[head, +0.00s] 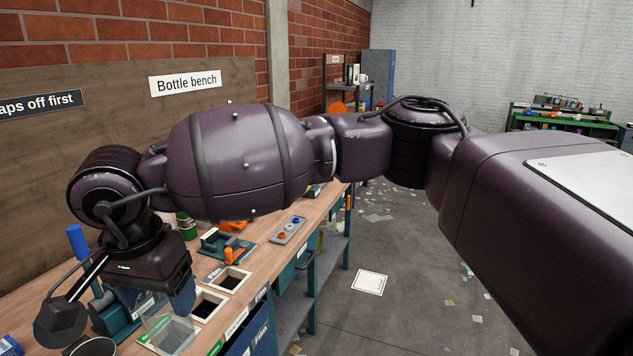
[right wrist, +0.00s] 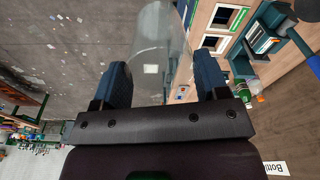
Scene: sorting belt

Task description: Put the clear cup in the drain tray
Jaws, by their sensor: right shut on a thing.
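My right gripper (head: 160,304) hangs over the near left part of the bench, at the end of my arm that crosses the head view. In the right wrist view, its two blue fingers (right wrist: 163,82) are shut on the clear cup (right wrist: 156,42), which stands out between them. In the head view the cup is hard to make out against the bench and partly hidden by the gripper. My left gripper is not in view.
Two white-framed dark openings (head: 208,305) (head: 230,279) are set in the wooden bench beside the gripper. Farther back are a teal fixture (head: 214,243) and a grey plate with coloured caps (head: 288,231). Open floor lies right of the bench.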

